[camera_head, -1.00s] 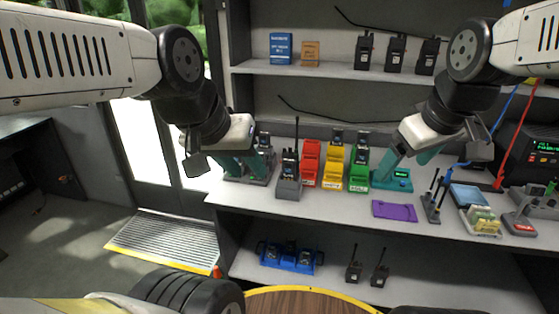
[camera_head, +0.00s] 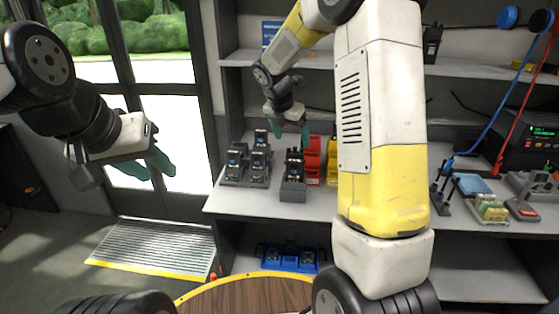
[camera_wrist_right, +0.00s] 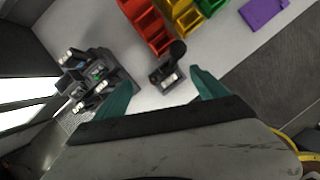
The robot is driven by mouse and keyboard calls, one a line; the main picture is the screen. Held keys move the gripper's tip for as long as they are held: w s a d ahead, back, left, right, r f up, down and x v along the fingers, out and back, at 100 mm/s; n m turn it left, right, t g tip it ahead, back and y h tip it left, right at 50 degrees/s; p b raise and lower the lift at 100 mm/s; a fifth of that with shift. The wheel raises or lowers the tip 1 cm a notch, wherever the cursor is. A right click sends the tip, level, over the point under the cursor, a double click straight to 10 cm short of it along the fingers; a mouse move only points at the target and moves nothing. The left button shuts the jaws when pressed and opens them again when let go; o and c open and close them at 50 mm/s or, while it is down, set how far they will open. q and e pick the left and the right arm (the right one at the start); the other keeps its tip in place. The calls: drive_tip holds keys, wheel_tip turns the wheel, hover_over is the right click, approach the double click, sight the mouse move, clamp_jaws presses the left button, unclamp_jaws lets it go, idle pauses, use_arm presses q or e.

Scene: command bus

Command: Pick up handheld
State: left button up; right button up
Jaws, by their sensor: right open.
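A black handheld radio (camera_head: 293,163) stands in a grey single charger (camera_head: 293,191) on the workbench. It also shows from above in the right wrist view (camera_wrist_right: 172,58), in its charger (camera_wrist_right: 166,80). My right gripper (camera_head: 290,131) is open just above the handheld, with teal fingers apart. In the right wrist view the handheld lies ahead of the gap between the fingertips (camera_wrist_right: 160,82), nearer the right finger; nothing is held. My left gripper (camera_head: 160,173) hangs empty by the glass door, its teal fingertips apart.
A multi-bay charger (camera_head: 246,172) stands left of the handheld. Red bins (camera_head: 313,164) are close on its right; yellow and green bins (camera_wrist_right: 211,5) lie beyond. My right arm hides the bench's middle. A shelf (camera_head: 300,59) runs above. A blue rack (camera_head: 289,257) sits below.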

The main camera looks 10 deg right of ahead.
sight(294, 148)
drive_tip(key=x, duration=0.6)
drive_tip(key=shift+s+a+f, duration=0.1)
drive_tip(key=shift+s+f, duration=0.2)
drive_tip(key=shift+f, duration=0.05)
drive_tip(key=shift+c, duration=0.2)
clamp_jaws()
